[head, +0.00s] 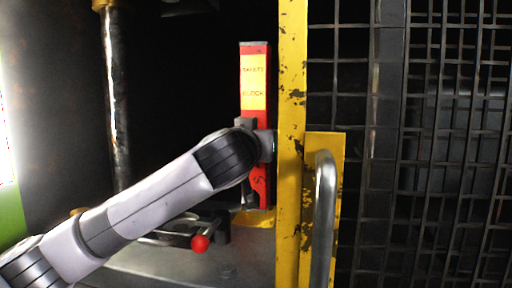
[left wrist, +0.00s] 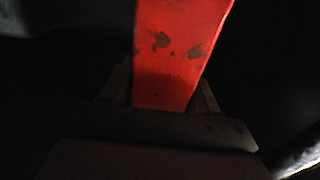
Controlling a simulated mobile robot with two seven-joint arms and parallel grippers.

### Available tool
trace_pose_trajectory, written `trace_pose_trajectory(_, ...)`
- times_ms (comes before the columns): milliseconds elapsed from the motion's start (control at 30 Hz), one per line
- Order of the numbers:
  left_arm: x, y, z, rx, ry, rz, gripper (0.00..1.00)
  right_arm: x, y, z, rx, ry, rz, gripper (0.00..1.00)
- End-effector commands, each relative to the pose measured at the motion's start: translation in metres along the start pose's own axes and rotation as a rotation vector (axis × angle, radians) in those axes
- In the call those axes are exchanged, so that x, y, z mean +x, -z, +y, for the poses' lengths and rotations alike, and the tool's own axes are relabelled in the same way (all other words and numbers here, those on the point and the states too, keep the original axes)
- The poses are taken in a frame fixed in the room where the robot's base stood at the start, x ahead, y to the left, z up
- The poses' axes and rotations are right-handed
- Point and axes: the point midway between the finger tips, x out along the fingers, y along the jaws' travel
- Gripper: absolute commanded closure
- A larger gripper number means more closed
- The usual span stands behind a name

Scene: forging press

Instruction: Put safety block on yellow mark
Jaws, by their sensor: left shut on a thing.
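The safety block (head: 253,85) is a tall red bar with a yellow label, upright inside the press opening in the head view. My left gripper (head: 250,138) is shut around its lower middle. In the left wrist view, the scuffed red block (left wrist: 180,50) stands between the gripper's fingers (left wrist: 166,92). A yellow patch, seemingly the yellow mark (head: 258,219), shows on the press bed just under the block's lower end. I cannot tell whether the block touches it. My right gripper is not in view.
A yellow door frame (head: 291,80) with a grey handle (head: 324,215) and a mesh guard (head: 430,130) stand close right of the block. A lever with a red knob (head: 199,243) lies low, left of the block. A metal column (head: 117,100) stands at left.

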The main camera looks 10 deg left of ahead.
Motion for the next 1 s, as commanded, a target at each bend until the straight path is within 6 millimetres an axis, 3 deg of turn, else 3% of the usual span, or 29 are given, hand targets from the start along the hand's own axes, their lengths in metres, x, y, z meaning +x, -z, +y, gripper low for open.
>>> trace_pose_trajectory(200, -0.001, -0.014, -0.001, -0.002, -0.001, 0.011, 1.00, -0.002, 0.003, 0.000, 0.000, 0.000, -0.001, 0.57)
trace_pose_trajectory(567, -0.001, -0.018, 0.000, -0.002, -0.001, 0.011, 1.00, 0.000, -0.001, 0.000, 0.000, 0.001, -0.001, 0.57)
trace_pose_trajectory(600, 0.000, -0.022, 0.000, 0.000, 0.001, 0.001, 0.34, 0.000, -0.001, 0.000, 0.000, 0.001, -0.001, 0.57)
trace_pose_trajectory(667, 0.000, -0.021, 0.000, 0.000, 0.001, 0.001, 0.15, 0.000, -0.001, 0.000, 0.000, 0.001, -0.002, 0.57)
trace_pose_trajectory(1000, 0.000, -0.019, -0.001, 0.000, 0.001, 0.001, 0.15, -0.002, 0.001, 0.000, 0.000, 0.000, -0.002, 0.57)
